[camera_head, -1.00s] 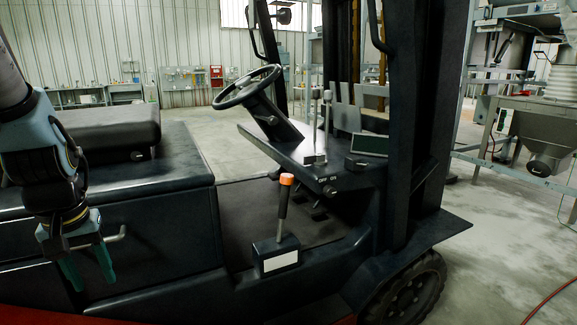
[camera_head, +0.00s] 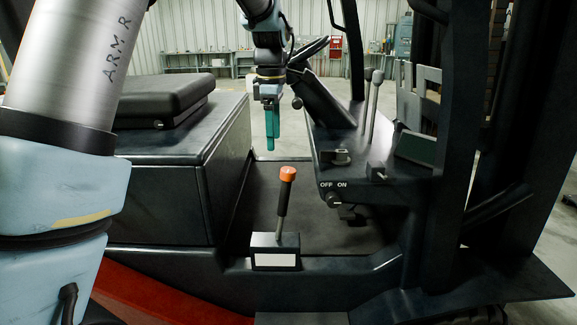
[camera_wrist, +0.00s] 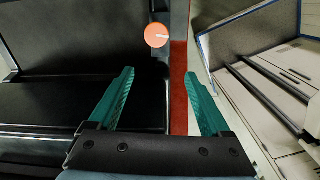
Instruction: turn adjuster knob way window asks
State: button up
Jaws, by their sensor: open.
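A dark rotary knob (camera_head: 337,157) sits on the dashboard of the forklift, left of a small tilted dark-green window (camera_head: 415,148); no writing is legible in the window. A smaller knob (camera_head: 333,198) marked OFF and ON is on the panel's front face. I cannot tell which one is the adjuster. My gripper (camera_head: 270,148) hangs pointing down between seat and dashboard, left of both knobs, touching neither. Its green fingers are apart and empty in the wrist view (camera_wrist: 158,95). An orange, white-marked lever top (camera_wrist: 157,36) shows beyond them.
The orange-topped lever (camera_head: 284,205) stands on a block in front of my gripper. The steering wheel (camera_head: 308,50) and upright levers (camera_head: 371,105) are to the right. The black seat (camera_head: 165,95) is on the left, the mast (camera_head: 450,110) on the right. The footwell between is open.

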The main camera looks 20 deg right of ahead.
aim_at(288, 169)
jog(key=shift+n, duration=0.6)
jog(key=d+f, duration=0.1)
jog(key=f, duration=0.2)
jog(key=d+f+p, duration=0.1)
jog(key=f, duration=0.2)
jog(key=d+f, duration=0.1)
jog(key=f, duration=0.2)
jog(key=shift+s+d+f+p, duration=0.2)
jog(key=shift+s+f+p, duration=0.15)
jog(key=shift+s+p, duration=0.05)
grip_shut()
